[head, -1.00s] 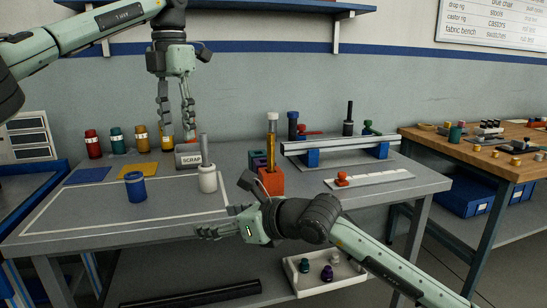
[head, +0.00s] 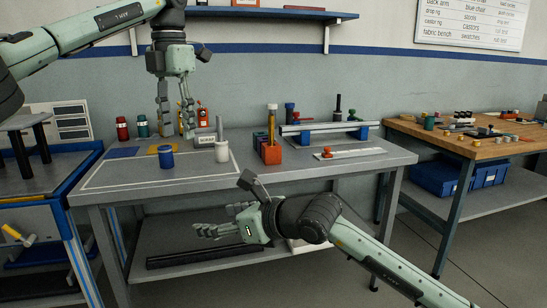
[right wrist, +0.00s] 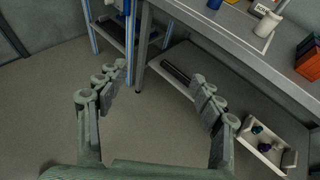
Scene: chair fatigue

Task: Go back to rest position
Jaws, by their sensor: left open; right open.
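My left gripper (head: 175,118) is open and empty, pointing down in front of the back wall, above the rear of the grey bench (head: 190,183) in the head view. My right gripper (head: 205,222) is in front of the bench's front edge in the head view, with its fingers toward the left. In the right wrist view, the right gripper (right wrist: 163,95) shows its two fingers spread wide with nothing between them, only floor and the bench's lower shelf beyond.
A wooden bench (head: 470,147) is at right, a blue-edged cart (head: 62,182) at left. A white tray (right wrist: 262,142) sits on the lower shelf. The floor in front is clear.

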